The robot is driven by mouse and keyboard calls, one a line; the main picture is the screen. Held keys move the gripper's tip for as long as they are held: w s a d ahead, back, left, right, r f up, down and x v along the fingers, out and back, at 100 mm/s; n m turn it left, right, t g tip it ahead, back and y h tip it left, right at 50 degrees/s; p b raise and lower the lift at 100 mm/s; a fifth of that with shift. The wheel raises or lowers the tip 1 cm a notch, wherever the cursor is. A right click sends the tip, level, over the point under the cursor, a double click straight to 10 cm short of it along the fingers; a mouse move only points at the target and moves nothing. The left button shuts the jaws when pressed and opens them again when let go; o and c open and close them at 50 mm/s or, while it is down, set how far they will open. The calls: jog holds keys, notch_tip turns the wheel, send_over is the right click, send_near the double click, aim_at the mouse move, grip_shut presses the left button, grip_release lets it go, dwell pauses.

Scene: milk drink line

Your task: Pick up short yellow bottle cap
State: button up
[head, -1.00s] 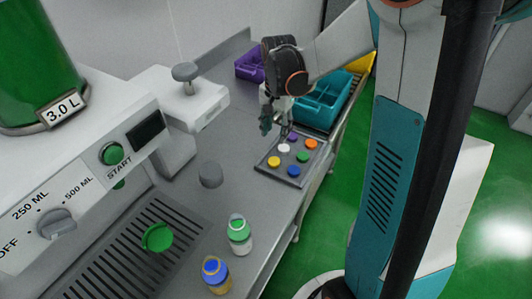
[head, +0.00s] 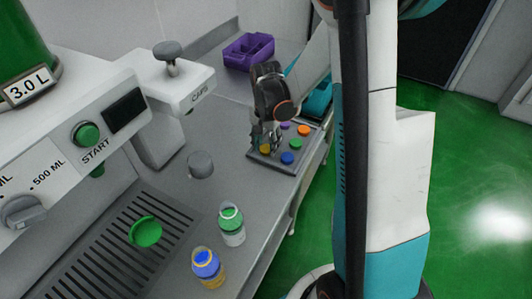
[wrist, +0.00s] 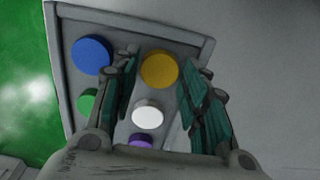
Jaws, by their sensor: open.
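The yellow cap (wrist: 159,69) lies flat in the grey tray (wrist: 189,30), near a tray corner. It also shows in the head view (head: 265,149), partly hidden by my gripper. My gripper (wrist: 160,75) is open and empty, with a finger on each side of the yellow cap in the wrist view. In the head view my gripper (head: 265,140) is low over the tray. I cannot tell whether the fingers touch the cap.
Blue (wrist: 92,55), green (wrist: 88,102), white (wrist: 147,115) and purple (wrist: 140,140) caps share the tray, with an orange cap (head: 304,130). A grey knob (head: 200,164), bottles (head: 232,226) and the dispenser stand left. A purple bin (head: 248,50) is behind.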

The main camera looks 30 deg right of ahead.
jog(key=shift+f, duration=0.55)
jog(key=shift+r, duration=0.1)
jog(key=c, duration=0.4)
jog(key=shift+r, duration=0.15)
